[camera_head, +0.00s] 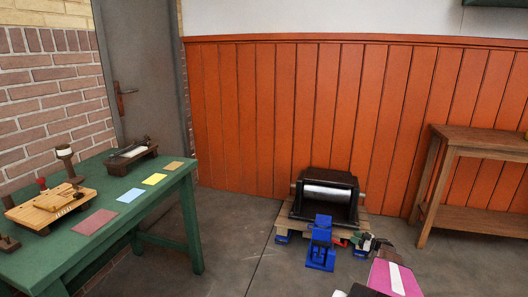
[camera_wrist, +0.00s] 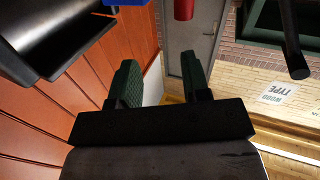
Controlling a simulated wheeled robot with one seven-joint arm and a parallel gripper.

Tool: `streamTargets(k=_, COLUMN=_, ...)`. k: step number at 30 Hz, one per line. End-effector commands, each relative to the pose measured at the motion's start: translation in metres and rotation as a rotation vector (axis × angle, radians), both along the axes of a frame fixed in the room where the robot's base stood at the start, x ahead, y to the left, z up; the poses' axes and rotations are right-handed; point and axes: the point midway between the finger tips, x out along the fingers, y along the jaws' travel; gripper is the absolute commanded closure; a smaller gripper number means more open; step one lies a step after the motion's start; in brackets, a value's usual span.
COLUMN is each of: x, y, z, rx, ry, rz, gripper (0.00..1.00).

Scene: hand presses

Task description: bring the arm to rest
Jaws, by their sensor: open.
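My gripper (camera_wrist: 160,66) shows in the wrist view with its two dark green fingers spread wide apart. Nothing is held between them. Past the fingers are the grey door and the wall, at some distance. The wrist view is upside down, with printed words inverted on a pale sign (camera_wrist: 278,92). I cannot pick out my gripper with certainty in the head view.
A green table (camera_head: 165,195) at the left bears a wooden hand press (camera_head: 45,205), a dark roller device (camera_head: 130,153) and several coloured cards. A black machine (camera_head: 328,198) stands on a pallet by the orange wall. A wooden bench (camera_head: 485,140) stands right.

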Motion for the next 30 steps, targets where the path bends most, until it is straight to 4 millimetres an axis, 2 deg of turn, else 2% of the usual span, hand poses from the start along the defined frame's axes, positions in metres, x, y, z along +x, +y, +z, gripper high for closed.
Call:
streamTargets(k=1, x=0.005, y=0.016, z=0.02, rx=-0.021, ry=-0.018, rz=-0.059, gripper=0.57)
streamTargets(k=8, x=0.039, y=0.057, z=0.093, rx=-0.123, ry=-0.054, rz=-0.411, gripper=0.57)
streamTargets(k=14, x=0.041, y=0.088, z=0.146, rx=-0.202, ry=0.01, rz=-0.708, gripper=0.57)
streamTargets(k=19, x=0.019, y=0.116, z=0.178, rx=-0.262, ry=0.142, rz=-0.915, gripper=0.57)
streamTargets(k=23, x=-0.011, y=0.142, z=0.195, rx=-0.306, ry=0.288, rz=-1.034, gripper=0.57)
streamTargets(k=26, x=-0.042, y=0.166, z=0.204, rx=-0.34, ry=0.423, rz=-1.097, gripper=0.57)
streamTargets(k=30, x=-0.094, y=0.206, z=0.213, rx=-0.391, ry=0.639, rz=-1.136, gripper=0.57)
